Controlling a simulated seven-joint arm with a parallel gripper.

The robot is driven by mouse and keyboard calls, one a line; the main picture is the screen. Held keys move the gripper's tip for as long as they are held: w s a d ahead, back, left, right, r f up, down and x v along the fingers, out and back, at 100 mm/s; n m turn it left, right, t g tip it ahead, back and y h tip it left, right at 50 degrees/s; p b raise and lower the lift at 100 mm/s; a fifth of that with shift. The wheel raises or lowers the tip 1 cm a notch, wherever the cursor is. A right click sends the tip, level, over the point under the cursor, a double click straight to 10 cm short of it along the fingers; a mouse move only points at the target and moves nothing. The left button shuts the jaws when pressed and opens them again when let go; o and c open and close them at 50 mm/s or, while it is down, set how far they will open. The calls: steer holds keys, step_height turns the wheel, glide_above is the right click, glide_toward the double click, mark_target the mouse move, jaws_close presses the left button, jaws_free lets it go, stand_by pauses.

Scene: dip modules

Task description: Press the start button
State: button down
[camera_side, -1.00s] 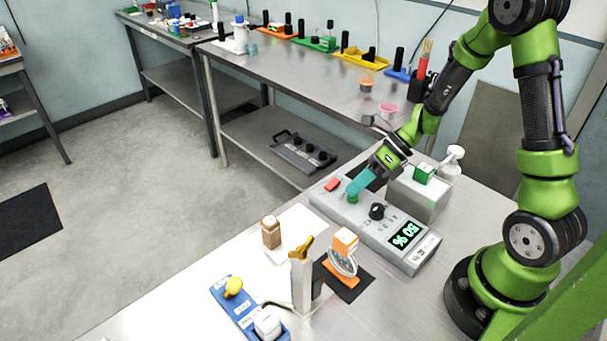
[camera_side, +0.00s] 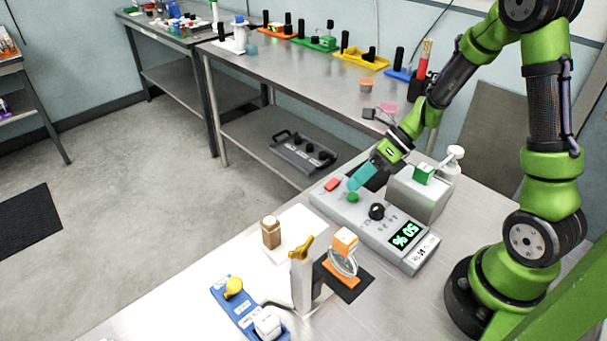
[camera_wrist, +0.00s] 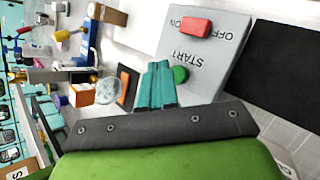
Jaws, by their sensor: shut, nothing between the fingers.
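The grey control box (camera_side: 372,217) lies on the near table. Its green start button (camera_side: 353,197) is near the far left end; in the wrist view the button (camera_wrist: 180,74) is beside the word START. A red on/off button (camera_side: 332,185) sits beyond it; it also shows in the wrist view (camera_wrist: 195,26). A black knob (camera_side: 377,211) and a display reading 50 % (camera_side: 405,234) are nearer the right end. My gripper (camera_side: 355,184) has teal fingers, shut and empty. Its tips are just above and beside the green button, apart from it; the fingers also show in the wrist view (camera_wrist: 156,68).
A grey block with a green-and-white box (camera_side: 424,173) and a white pump bottle (camera_side: 452,162) stand close behind the control box. A beaker holder (camera_side: 341,262), an upright stand (camera_side: 302,275) and a brown bottle (camera_side: 271,232) stand in front. Open floor lies left.

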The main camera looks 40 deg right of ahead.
mark_target(357, 194)
steer(key=shift+r, duration=2.45)
steer(key=s+a+r+n+t+h, duration=0.1)
steer(key=s+r+n, duration=0.4)
steer(key=n, duration=0.9)
steer(key=s+a+r+n+t+h, duration=0.2)
steer(key=s+r+n+h, duration=0.3)
steer(key=n, duration=0.8)
step_height(357, 194, up, 3)
steer(key=shift+s+a+n, duration=0.15)
steer(key=shift+a+n, duration=0.25)
steer(key=shift+a, duration=0.25)
